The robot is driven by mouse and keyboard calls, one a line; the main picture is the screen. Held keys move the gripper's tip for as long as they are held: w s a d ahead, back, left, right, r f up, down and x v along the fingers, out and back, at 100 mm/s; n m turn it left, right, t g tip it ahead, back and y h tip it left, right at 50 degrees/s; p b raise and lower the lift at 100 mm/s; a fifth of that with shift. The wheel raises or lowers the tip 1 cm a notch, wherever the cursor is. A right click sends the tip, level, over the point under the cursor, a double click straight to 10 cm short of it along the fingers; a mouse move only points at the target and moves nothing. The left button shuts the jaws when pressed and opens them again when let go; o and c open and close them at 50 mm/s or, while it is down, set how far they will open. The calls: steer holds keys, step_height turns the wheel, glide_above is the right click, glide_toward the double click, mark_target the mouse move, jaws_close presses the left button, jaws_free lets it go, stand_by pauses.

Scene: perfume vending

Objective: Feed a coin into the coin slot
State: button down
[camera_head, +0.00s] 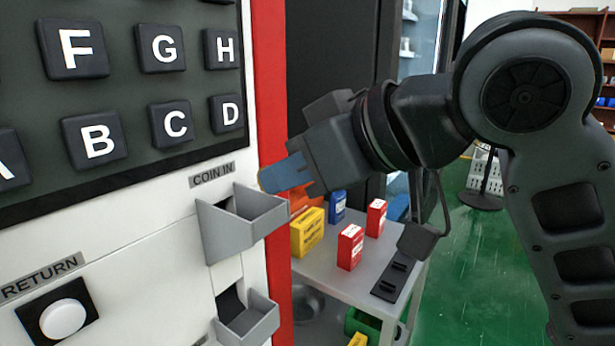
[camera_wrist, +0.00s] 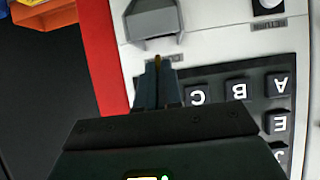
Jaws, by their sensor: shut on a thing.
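The coin slot is a grey funnel-shaped tray (camera_head: 232,232) under the COIN IN label on the white machine front. It also shows upside down at the top of the wrist view (camera_wrist: 151,22). My gripper (camera_head: 272,178) is shut, its bluish fingers pointing left toward the machine, above and right of the funnel in the head view. In the wrist view the closed fingertips (camera_wrist: 158,70) hold a small gold-brown coin (camera_wrist: 157,60), seen edge-on. The coin appears just short of the funnel in that view, near the label. Most of the coin is hidden between the fingers.
A lower grey tray (camera_head: 250,318) sticks out below the funnel. The keypad (camera_head: 110,95) and a white return button (camera_head: 63,318) are to the left. A red strip (camera_head: 268,90) edges the machine. A grey cart (camera_head: 335,280) with red, yellow and blue boxes stands behind.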

steer(key=shift+w+a+f, duration=0.25)
steer(key=shift+w+a, duration=0.05)
steer(key=shift+a, duration=0.05)
steer(key=shift+w+a+f+b, duration=0.3)
steer(key=shift+w+a+f, duration=0.15)
steer(key=shift+f, duration=0.2)
steer(key=shift+w+a+f+b, duration=0.3)
steer(key=shift+a+f, duration=0.2)
steer(key=shift+f, duration=0.1)
steer(key=c, duration=1.2)
jaws_free()
steer(key=v, duration=0.7)
steer(key=shift+s+d+r, duration=0.2)
steer(key=shift+s+d, duration=0.05)
